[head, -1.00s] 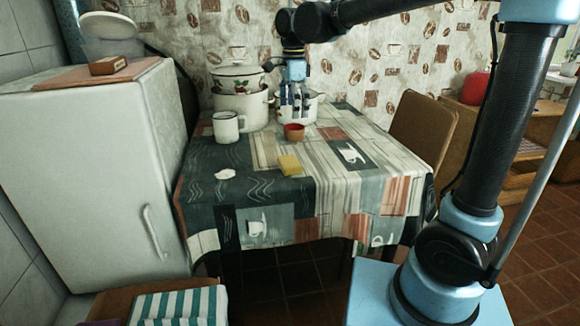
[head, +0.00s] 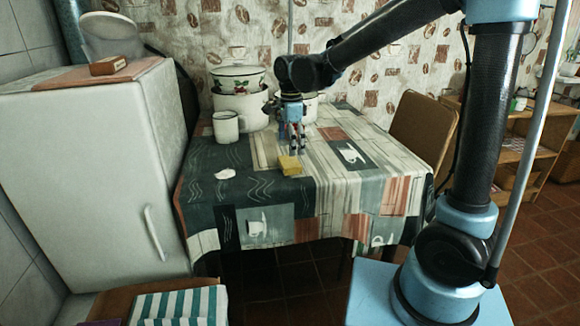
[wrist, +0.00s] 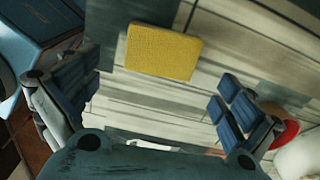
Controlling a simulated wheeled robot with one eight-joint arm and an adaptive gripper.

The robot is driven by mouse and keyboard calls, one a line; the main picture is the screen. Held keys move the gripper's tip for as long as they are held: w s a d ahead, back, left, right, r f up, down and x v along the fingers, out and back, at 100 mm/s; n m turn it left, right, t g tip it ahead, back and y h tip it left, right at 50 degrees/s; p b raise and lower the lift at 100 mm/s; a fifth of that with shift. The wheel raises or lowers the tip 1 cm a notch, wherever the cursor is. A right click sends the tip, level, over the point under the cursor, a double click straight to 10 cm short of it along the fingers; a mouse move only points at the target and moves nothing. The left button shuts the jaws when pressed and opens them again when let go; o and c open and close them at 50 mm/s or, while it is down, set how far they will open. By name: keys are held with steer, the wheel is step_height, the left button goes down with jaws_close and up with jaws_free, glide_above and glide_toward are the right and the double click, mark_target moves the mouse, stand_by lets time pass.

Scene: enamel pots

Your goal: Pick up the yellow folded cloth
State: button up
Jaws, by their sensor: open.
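The yellow folded cloth (head: 290,165) lies flat on the patterned tablecloth near the middle of the table. In the wrist view the cloth (wrist: 164,52) sits at the upper middle, between and beyond my fingers, touching neither. My gripper (head: 291,150) points down above the table, just behind the cloth in the head view. In the wrist view my gripper (wrist: 155,105) has its fingers spread wide with nothing between them.
A white mug (head: 226,127) and stacked enamel pots (head: 238,105) stand at the back left of the table. A small red bowl (wrist: 285,134) shows beside my right finger in the wrist view. A white crumpled item (head: 225,174) lies left of the cloth. The table's front is clear.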

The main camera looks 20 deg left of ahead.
mark_target(290, 161)
steer(key=shift+a+f, duration=0.15)
steer(key=shift+f, duration=1.15)
steer(key=shift+a+f, duration=0.1)
steer(key=shift+f, duration=1.2)
steer(key=c, duration=0.9)
